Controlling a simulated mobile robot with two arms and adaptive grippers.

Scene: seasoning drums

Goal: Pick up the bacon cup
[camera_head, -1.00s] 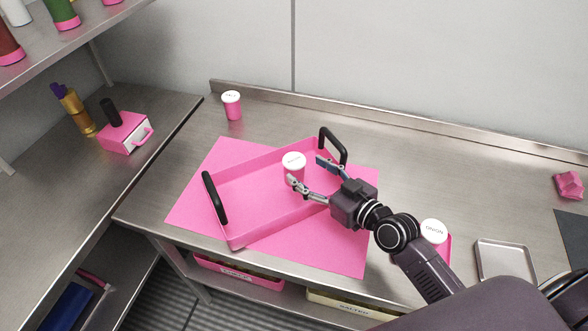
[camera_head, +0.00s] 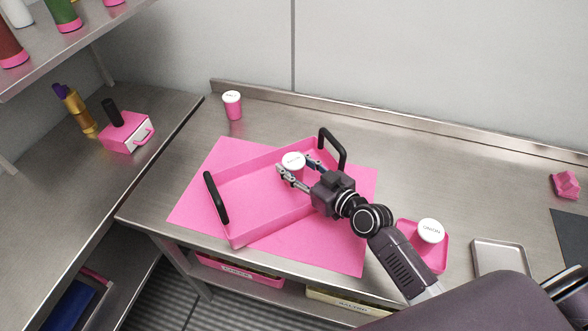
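A pink cup with a white lid (camera_head: 293,161) stands upright inside the pink tray (camera_head: 250,233); its lid lettering is too small to read. My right gripper (camera_head: 294,164) is at this cup, with its fingers spread on either side of it. Small gaps or contact at the fingertips cannot be made out. A similar pink cup (camera_head: 233,107) stands at the back of the counter. Another white-lidded cup (camera_head: 430,231), whose lid seems to read onion, stands on a small pink tray at the right. I cannot tell which is the bacon cup by its label. My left gripper is not in view.
The tray has black handles (camera_head: 215,197) and lies on a pink mat (camera_head: 345,255). An empty metal tray (camera_head: 499,258) and a pink object (camera_head: 566,185) are at the right. A pink box (camera_head: 126,132) and bottles stand on the left counter.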

